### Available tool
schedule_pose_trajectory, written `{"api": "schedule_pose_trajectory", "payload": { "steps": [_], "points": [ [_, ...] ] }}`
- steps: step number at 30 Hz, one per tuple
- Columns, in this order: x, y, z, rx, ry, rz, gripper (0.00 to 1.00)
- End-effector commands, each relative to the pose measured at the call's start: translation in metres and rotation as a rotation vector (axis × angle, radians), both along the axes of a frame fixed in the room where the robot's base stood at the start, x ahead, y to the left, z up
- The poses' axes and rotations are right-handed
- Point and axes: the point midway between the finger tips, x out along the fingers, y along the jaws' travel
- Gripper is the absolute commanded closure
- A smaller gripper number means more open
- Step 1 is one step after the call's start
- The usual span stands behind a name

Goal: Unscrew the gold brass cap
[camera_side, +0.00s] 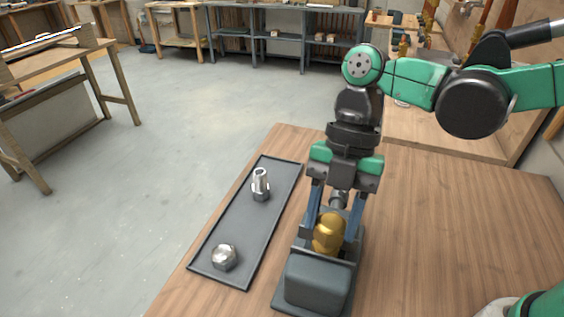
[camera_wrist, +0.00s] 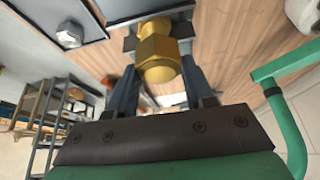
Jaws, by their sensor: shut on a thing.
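The fingers are shut on the cap. In the wrist view the cap (camera_wrist: 158,62) shows its hexagonal body between the two fingers of my gripper (camera_wrist: 157,45). The lower end of the cap, where it meets the holder, is largely hidden.
A dark tray (camera_side: 225,225) lies left of the holder. It carries an upright silver fitting (camera_side: 261,184) and a silver hex nut (camera_side: 224,257). The wooden table (camera_side: 440,235) is clear to the right. Shelves (camera_side: 285,35) stand far behind.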

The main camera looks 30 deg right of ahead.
Motion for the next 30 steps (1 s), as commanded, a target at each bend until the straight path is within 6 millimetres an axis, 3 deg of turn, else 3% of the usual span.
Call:
{"api": "schedule_pose_trajectory", "payload": {
  "steps": [4, 11, 12, 16, 22, 23, 24, 25, 30],
  "points": [
    [0.0006, 0.0009, 0.0009, -0.002, 0.001, 0.211, 1.00],
    [0.0003, 0.0005, 0.0011, 0.000, 0.000, 0.257, 1.00],
    [0.0003, 0.0005, 0.0011, 0.001, -0.001, 0.257, 0.51],
    [0.0004, 0.0005, 0.0010, 0.000, -0.001, 0.255, 0.17],
    [0.0004, 0.0005, 0.0010, 0.000, -0.001, 0.254, 0.17],
    [0.0004, 0.0005, 0.0010, 0.000, -0.001, 0.254, 0.14],
    [0.0004, 0.0005, 0.0010, 0.000, -0.001, 0.254, 0.02],
    [0.0004, 0.0005, 0.0010, 0.000, -0.001, 0.254, 0.00],
    [0.0004, 0.0005, 0.0010, 0.000, -0.001, 0.254, 0.00]
  ]
}}
